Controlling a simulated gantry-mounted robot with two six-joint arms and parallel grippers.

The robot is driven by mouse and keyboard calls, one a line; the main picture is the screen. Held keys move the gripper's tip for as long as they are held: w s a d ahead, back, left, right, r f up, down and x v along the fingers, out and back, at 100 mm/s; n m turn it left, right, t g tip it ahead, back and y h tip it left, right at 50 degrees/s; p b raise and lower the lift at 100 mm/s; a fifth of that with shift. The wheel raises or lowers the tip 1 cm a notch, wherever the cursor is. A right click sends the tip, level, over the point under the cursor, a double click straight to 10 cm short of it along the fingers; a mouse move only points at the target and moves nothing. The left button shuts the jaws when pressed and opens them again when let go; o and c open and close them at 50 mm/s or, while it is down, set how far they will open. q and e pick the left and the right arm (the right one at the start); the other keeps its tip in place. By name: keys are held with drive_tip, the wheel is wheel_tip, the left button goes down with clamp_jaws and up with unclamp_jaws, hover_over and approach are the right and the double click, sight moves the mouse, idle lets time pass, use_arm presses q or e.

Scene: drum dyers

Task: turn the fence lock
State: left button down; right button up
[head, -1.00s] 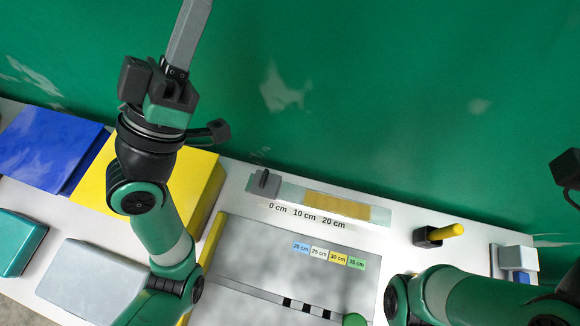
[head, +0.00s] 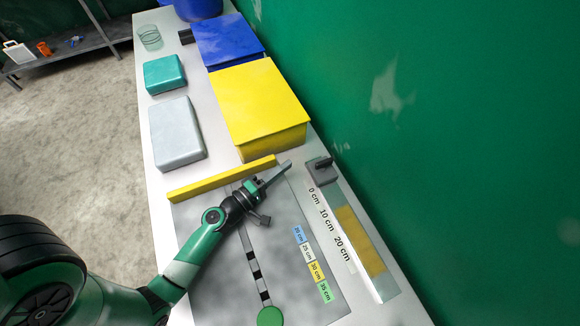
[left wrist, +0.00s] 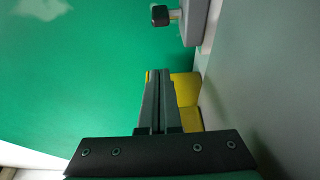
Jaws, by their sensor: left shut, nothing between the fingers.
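My left gripper (head: 288,164) reaches in over the grey board (head: 215,285), its fingers shut, empty and pointing to the upper right. Its tips are near the yellow fence bar (head: 222,178) and left of a grey block with a small dark knob (head: 322,166), apart from it in this view. That block sits at the 0 cm end of the scale strip. In the left wrist view the closed fingers (left wrist: 158,75) point toward green wall, and the dark knob on its grey block (left wrist: 192,20) shows above them. I cannot tell for certain which part is the fence lock. My right gripper is not in view.
A yellow box (head: 255,95), a blue box (head: 228,40), a white box (head: 175,132) and a teal box (head: 164,74) stand further along the table. A green disc (head: 270,316) lies at the slot's near end. The green wall (head: 470,140) closes the right side.

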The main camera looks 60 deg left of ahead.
sight(324, 165)
use_arm(q)
drive_tip(key=x, duration=0.7)
drive_tip(key=shift+w+r, duration=0.1)
drive_tip(key=shift+w, duration=0.25)
drive_tip(key=d, duration=0.4)
